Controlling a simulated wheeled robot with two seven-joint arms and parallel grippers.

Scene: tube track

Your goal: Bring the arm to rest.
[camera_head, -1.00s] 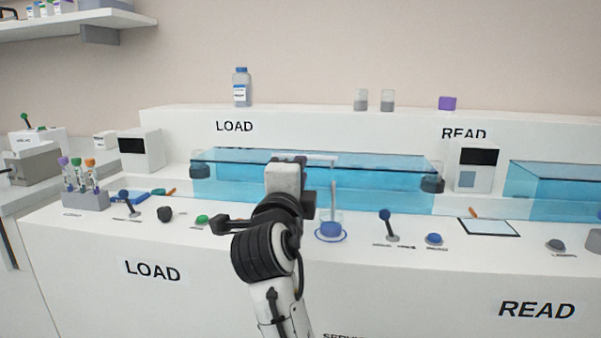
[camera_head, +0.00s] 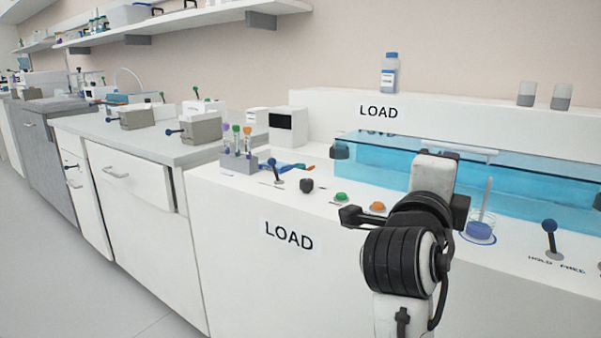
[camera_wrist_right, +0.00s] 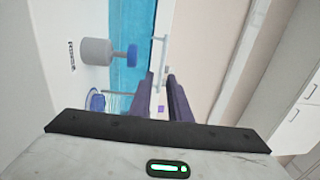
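My right arm (camera_head: 402,262) rises from the bottom of the head view, its hand (camera_head: 434,172) in front of the blue-tinted clear tank (camera_head: 520,188). The hand hides its own fingers there. In the right wrist view, the two dark fingers of my right gripper (camera_wrist_right: 160,78) stand apart with nothing held between them. A blue-based dish (camera_head: 480,231) with a rod stands on the counter just right of the hand; it also shows in the wrist view (camera_wrist_right: 97,102). My left gripper is in neither view.
The white LOAD counter (camera_head: 240,212) carries a tube rack (camera_head: 238,163), a lever (camera_head: 275,170), a black knob (camera_head: 307,186), green (camera_head: 341,198) and orange (camera_head: 377,207) buttons. Another blue-knobbed lever (camera_head: 550,240) stands right of the dish. Open floor (camera_head: 70,270) lies at left.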

